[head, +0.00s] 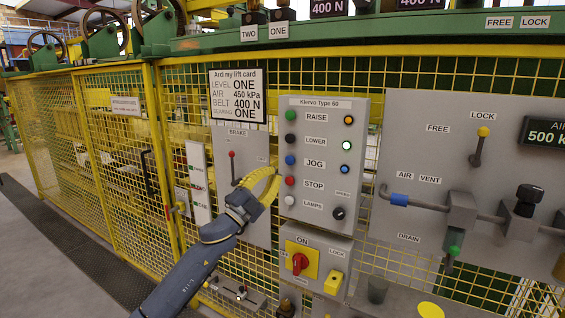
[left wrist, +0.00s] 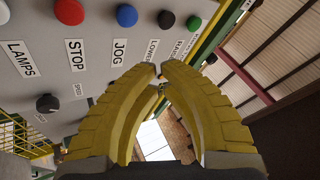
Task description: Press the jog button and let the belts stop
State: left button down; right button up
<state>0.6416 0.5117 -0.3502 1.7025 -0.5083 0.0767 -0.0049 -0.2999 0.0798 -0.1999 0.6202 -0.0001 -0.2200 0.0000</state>
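The blue jog button (head: 290,160) is on the grey Kiervo control box (head: 325,104), between the black lower button (head: 290,138) and the red stop button (head: 290,181). It also shows at the top of the left wrist view (left wrist: 127,15). My left gripper (head: 275,181) has yellow fingers and is just left of the box, near the stop button's height. In the left wrist view its fingertips (left wrist: 160,72) meet, with nothing seen between them. The fingertips appear apart from the jog button. The belts cannot be made out clearly. My right gripper is not in view.
A green raise button (head: 290,115) and white lamps button (head: 289,200) share the column. A red-handled brake lever (head: 232,154) stands left. A red switch (head: 300,263) is below. A pipe with valves (head: 462,212) is right. Yellow mesh fence (head: 105,170) runs behind.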

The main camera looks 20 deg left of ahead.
aim_at(285, 160)
pick_arm(q)
jog(key=shift+s+r+m+h, duration=0.2)
jog(key=shift+s+r+h, duration=0.05)
jog(key=shift+r, duration=0.25)
jog(key=shift+s+r+m+h, duration=0.2)
jog(key=shift+r+h, duration=0.05)
jog(key=shift+r, duration=0.2)
jog(key=shift+w+d, duration=0.35)
jog(key=shift+w, duration=1.05)
jog(key=shift+w+d, duration=0.3)
jog(key=shift+w, duration=1.15)
jog(key=shift+w+d, duration=0.35)
jog(key=shift+w, duration=1.05)
jog(key=shift+w, duration=0.15)
jog(key=shift+w+d, duration=0.1)
jog(key=shift+w, duration=0.2)
jog(key=shift+w+d, duration=0.15)
jog(key=shift+w, duration=0.35)
jog(key=shift+s, duration=0.15)
jog(key=shift+s+a, duration=0.25)
jog(key=shift+s, duration=0.55)
